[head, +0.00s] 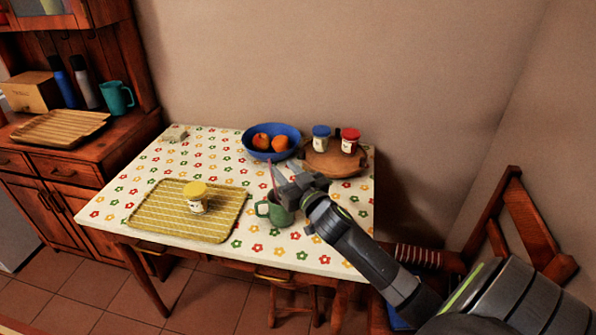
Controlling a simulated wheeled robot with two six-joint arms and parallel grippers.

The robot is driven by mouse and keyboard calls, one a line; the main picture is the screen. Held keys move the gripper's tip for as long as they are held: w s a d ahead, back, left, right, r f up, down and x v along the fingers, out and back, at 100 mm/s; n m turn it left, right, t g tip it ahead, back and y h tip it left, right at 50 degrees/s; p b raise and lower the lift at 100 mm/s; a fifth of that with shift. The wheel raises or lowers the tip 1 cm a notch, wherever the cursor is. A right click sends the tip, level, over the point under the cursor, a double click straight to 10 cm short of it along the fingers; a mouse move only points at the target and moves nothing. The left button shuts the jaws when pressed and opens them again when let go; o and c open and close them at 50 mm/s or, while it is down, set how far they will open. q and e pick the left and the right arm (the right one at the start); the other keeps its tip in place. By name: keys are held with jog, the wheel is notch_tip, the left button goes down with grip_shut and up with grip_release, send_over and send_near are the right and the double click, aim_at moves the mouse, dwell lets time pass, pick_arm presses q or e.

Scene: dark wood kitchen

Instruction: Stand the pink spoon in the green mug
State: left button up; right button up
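The green mug (279,214) stands upright on the flowered table, right of the yellow tray, with its handle to the left. A thin pink piece, seemingly the pink spoon (272,174), shows steeply tilted just above the mug's rim. Its lower part is hidden, so I cannot tell whether it is inside the mug. My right gripper (283,183) is right over the mug, beside the pink piece, and covers part of the rim. I cannot make out whether its fingers are closed on the spoon or apart. My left gripper is out of view.
A yellow tray (155,218) holds a yellow-lidded jar (195,198). Behind the mug are a blue bowl (250,146) of fruit and a round wooden board (325,166) with blue-lidded (320,140) and red-lidded (349,142) jars. The table's front right corner is clear.

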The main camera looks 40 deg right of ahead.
jog(key=s+a+f+b, duration=0.1)
jog(key=s+b, duration=0.3)
jog(key=s, duration=1.3)
jog(key=shift+a+f, duration=0.2)
jog(key=shift+f, duration=0.05)
